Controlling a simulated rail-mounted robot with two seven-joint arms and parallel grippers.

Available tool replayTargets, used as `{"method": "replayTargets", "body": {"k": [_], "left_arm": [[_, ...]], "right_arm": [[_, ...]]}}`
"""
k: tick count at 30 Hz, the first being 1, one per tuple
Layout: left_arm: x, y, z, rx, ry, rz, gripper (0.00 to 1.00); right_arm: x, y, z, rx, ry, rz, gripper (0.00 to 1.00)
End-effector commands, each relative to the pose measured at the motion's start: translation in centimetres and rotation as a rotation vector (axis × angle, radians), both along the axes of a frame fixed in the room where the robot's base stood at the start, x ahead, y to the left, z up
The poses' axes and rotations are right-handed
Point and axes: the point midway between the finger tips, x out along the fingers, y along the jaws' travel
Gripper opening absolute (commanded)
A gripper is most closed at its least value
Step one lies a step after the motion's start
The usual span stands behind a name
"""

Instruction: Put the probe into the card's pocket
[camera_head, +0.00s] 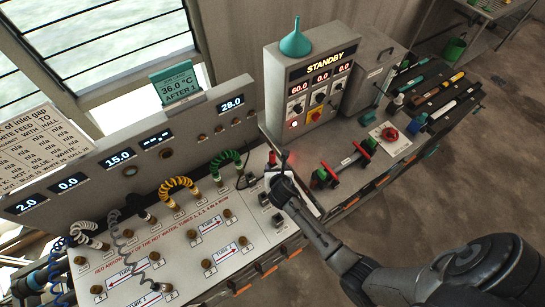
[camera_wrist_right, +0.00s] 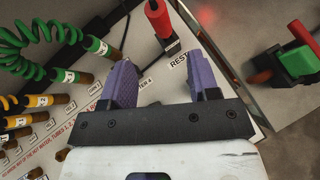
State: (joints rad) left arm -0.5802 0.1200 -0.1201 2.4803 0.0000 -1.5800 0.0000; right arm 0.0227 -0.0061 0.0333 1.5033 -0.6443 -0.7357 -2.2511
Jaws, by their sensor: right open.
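A red-handled probe (camera_wrist_right: 158,17) stands by the REST label in the right wrist view. In the head view, the probe (camera_head: 272,158) is a small red piece just beyond my right gripper (camera_head: 279,177). In the right wrist view my right gripper (camera_wrist_right: 162,68) has its two purple fingers apart, with nothing between them. The probe lies just past the fingertips, roughly in line with the gap. A teal job card (camera_head: 178,86) reading 36.0 °C, AFTER 1 stands on top of the display panel. I cannot make out its pocket. My left gripper is not in view.
Coiled green (camera_head: 226,158) and orange (camera_head: 178,184) leads with plugs stand left of my right gripper. A STANDBY box (camera_head: 318,85) with a teal funnel (camera_head: 296,40) rises behind. A red-and-green handle (camera_head: 345,163) is to the right.

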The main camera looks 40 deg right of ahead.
Motion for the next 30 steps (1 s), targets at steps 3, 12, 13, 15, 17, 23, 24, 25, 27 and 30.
{"method": "replayTargets", "body": {"k": [3,12,13,15,17,23,24,25,27,30], "left_arm": [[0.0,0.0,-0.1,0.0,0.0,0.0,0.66],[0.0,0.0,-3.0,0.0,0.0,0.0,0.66],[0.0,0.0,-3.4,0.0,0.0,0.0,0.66],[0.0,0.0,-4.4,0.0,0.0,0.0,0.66],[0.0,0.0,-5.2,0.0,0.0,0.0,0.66],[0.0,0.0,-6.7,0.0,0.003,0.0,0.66],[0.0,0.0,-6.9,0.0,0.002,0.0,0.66],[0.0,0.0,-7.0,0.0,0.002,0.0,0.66],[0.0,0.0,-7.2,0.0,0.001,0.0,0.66],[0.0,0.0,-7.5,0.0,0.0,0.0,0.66]], "right_arm": [[0.0,0.0,-0.1,-0.043,0.026,0.035,0.55],[1.6,-1.0,-1.9,-0.056,0.034,0.044,0.55],[1.8,-1.1,-2.1,-0.057,0.033,0.044,0.55],[2.4,-1.5,-2.7,-0.056,0.034,0.044,0.55],[2.9,-1.8,-3.1,-0.056,0.034,0.044,0.55],[4.6,-2.8,-3.9,-0.057,0.035,0.046,0.55],[4.9,-2.9,-4.2,-0.057,0.035,0.046,0.55],[5.1,-3.1,-4.3,-0.058,0.036,0.046,0.55],[5.6,-3.4,-4.7,-0.057,0.035,0.046,0.55],[6.1,-3.7,-5.1,-0.057,0.035,0.046,0.55]]}}
